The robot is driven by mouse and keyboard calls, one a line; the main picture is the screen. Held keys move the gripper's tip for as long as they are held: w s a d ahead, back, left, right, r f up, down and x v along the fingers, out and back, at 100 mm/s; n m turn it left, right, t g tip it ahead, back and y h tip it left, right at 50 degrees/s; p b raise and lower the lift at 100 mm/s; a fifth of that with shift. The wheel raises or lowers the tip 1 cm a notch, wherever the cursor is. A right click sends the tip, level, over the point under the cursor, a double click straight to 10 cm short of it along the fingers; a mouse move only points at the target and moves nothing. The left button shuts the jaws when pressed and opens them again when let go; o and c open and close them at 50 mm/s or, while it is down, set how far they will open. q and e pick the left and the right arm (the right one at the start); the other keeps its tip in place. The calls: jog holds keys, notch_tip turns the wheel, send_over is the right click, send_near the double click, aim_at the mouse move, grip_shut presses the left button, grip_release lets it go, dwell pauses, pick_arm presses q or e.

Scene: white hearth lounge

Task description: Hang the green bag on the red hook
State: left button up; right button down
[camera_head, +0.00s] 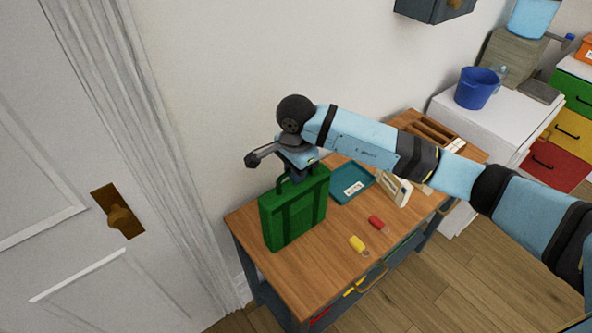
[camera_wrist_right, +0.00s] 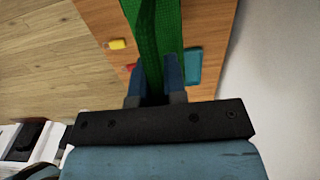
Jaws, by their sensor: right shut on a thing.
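The green bag (camera_head: 293,212) is upright at the left end of the wooden table (camera_head: 318,262). I cannot tell whether its bottom touches the top. My right gripper (camera_head: 297,177) is above it, shut on the bag's handle. In the right wrist view the fingers (camera_wrist_right: 153,82) close on the green bag (camera_wrist_right: 155,35) from both sides. A small red part (camera_head: 318,317) shows low on the table's front, near the bottom of the head view. It may be the red hook, but its shape is too small to tell. My left gripper is not in view.
On the table are a teal tray (camera_head: 351,184), a yellow-handled item (camera_head: 357,243), a red-handled item (camera_head: 376,222), a cream-coloured object (camera_head: 396,190) and a wooden box (camera_head: 435,132). A white door (camera_head: 60,200) stands at the left. The wall is close behind the table.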

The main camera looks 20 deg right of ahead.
jog(key=shift+f, duration=0.15)
jog(key=c, duration=1.2)
grip_release()
